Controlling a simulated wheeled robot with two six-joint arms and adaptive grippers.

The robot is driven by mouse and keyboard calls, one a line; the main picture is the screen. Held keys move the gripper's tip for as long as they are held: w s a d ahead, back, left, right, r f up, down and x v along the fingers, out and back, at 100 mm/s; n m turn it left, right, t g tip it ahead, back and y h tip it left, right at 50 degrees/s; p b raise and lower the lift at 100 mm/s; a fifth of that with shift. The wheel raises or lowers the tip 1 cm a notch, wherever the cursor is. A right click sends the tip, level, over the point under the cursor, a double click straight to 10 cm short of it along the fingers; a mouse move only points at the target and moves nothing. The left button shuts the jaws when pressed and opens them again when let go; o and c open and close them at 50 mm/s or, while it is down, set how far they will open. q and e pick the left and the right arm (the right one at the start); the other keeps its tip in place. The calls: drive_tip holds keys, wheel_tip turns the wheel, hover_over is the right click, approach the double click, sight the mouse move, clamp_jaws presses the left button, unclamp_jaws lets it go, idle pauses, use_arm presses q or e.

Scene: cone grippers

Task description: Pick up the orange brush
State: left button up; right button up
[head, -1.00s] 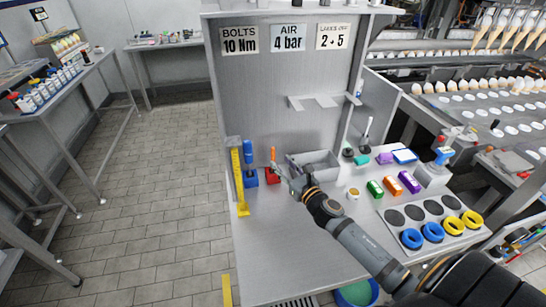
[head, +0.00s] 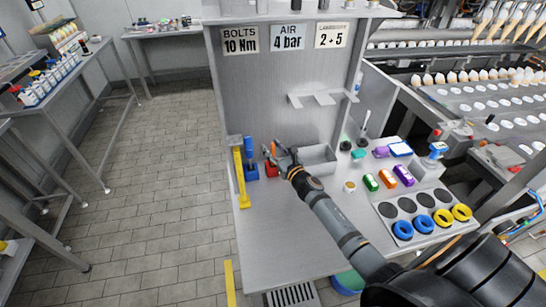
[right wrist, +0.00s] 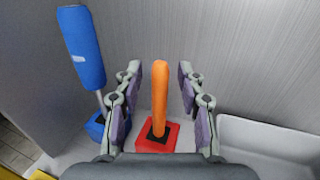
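The orange brush shows as an upright orange handle (right wrist: 159,92) standing in a red square holder (right wrist: 157,137) in the right wrist view. Its lower end is hidden in the holder. In the right wrist view my right gripper (right wrist: 158,76) is open, with one finger on each side of the orange handle. Gaps show between the handle and both fingers. My left gripper is not in view.
A blue brush (right wrist: 82,48) in a blue holder stands just left of the orange one. A grey bin (head: 318,157) is close on the right. The bench front (head: 275,235) is clear.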

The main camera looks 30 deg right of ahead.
clamp_jaws()
drive_tip(key=shift+r, duration=0.1)
